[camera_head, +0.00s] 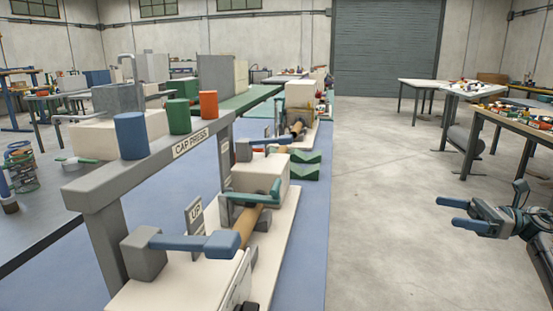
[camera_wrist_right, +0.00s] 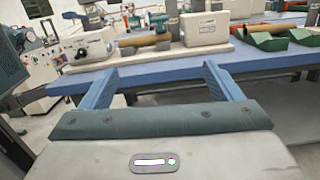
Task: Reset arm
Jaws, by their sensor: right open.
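My right gripper (camera_head: 447,212) is open and empty at the right of the head view, over the concrete floor and apart from the bench. Its two blue fingers also show spread in the right wrist view (camera_wrist_right: 160,74), pointing toward the bench edge. The spiral winder stands on a cream base (camera_head: 275,250) with a brown tube (camera_head: 250,219) on it. A lever arm with a blue handle (camera_head: 222,243) lies about level, pivoted on a grey block (camera_head: 145,255) beside an "UP" sign (camera_head: 195,215). My left gripper is not identifiable.
A grey beam marked "CAP PRESS" (camera_head: 190,144) carries blue (camera_head: 131,136), green (camera_head: 179,116) and orange (camera_head: 208,105) cylinders. Green trays (camera_head: 305,168) sit on the blue bench top (camera_head: 308,215). A work table (camera_head: 515,122) stands at the right. The floor between is clear.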

